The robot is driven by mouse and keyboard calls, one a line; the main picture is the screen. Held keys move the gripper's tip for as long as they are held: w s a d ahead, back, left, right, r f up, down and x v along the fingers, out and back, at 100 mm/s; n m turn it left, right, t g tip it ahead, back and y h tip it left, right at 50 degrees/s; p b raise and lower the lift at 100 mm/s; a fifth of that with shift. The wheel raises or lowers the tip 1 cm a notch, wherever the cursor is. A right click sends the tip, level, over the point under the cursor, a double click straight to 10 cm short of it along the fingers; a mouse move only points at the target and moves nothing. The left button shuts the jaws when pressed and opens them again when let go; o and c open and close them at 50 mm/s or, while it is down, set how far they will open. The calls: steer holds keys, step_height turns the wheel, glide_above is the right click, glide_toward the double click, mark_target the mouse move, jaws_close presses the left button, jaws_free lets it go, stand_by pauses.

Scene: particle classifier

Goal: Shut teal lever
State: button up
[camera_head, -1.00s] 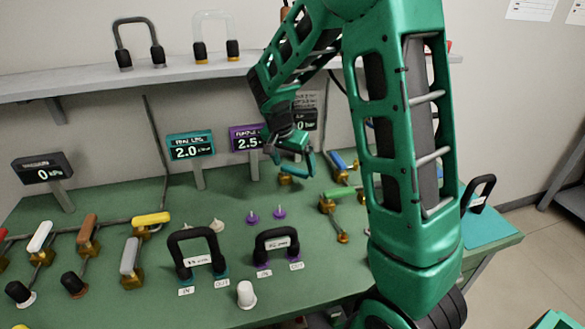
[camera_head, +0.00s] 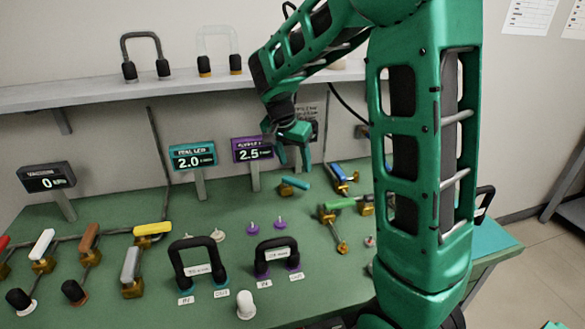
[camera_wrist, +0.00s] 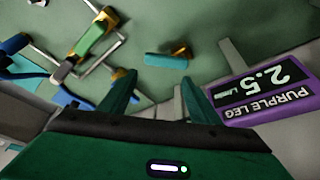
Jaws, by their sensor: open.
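The teal lever (camera_head: 295,183) sits on a brass valve body near the back of the green table, to the right of the purple display. It also shows in the wrist view (camera_wrist: 166,61), lying across the picture just beyond the fingers. My gripper (camera_head: 294,166) is open and empty, fingers pointing down, a little above and behind the teal lever. In the wrist view my gripper (camera_wrist: 160,92) has its two fingers apart, with the lever ahead of the gap and not between them. I see no contact with the lever.
A green lever (camera_head: 341,204) and a blue lever (camera_head: 338,173) stand close on the right. The purple display (camera_head: 252,151) is close on the left, the teal display (camera_head: 192,158) farther left. Black hose loops (camera_head: 197,262) stand at the front. The shelf (camera_head: 110,93) runs above.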

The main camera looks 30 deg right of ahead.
mark_target(295, 185)
steer(key=s+d+r, duration=0.2)
steer(key=d, duration=0.1)
steer(key=c, duration=1)
steer(key=shift+d+f, duration=0.15)
steer(key=shift+d, duration=0.05)
jaws_close()
steer(key=x, duration=0.9)
steer(key=shift+a+f, duration=0.1)
steer(key=shift+f, duration=0.25)
steer(key=shift+a, duration=0.2)
